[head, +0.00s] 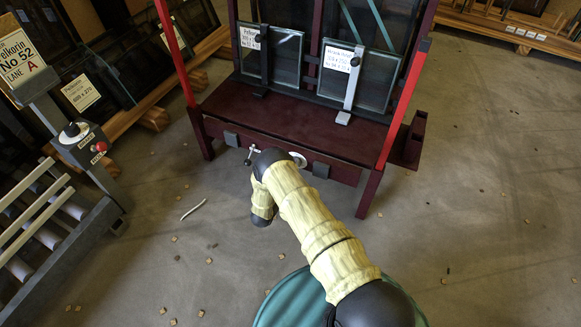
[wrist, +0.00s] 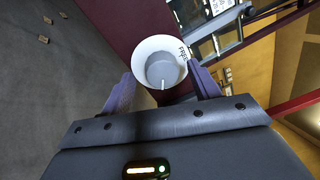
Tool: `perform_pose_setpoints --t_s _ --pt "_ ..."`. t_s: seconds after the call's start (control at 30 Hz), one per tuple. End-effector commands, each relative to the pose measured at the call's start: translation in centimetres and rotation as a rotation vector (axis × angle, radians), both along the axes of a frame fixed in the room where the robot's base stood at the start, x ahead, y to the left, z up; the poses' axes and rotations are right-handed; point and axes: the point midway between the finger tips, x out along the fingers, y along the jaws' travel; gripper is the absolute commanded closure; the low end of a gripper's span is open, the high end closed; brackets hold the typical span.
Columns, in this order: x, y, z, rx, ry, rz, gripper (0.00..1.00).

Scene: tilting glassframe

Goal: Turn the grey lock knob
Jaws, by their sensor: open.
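The grey lock knob (wrist: 161,69) sits at the centre of a round white dial (wrist: 146,48) with a white pointer line and dark lettering at its right rim. In the wrist view my gripper (wrist: 161,70) is open, its two purple fingers on either side of the knob with gaps visible. I cannot tell how deep the knob lies between them. In the head view the white dial (head: 298,159) shows on the front beam of the dark red glass frame (head: 290,123), just right of my arm. My gripper is hidden behind my arm there.
A small silver lever (head: 251,153) sits on the same beam, left of the dial. Glass panes (head: 372,82) lean on the frame. A control post with a red button (head: 101,146) and a roller rack (head: 45,236) stand at left. Wood chips lie on the open floor.

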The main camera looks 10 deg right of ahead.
Motion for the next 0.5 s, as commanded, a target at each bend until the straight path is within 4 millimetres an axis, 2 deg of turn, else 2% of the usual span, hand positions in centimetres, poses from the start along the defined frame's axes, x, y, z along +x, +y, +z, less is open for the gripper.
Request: perform_pose_setpoints --t_s 0.5 --pt "-7.9 6.2 -0.3 -0.001 0.004 0.004 0.39"
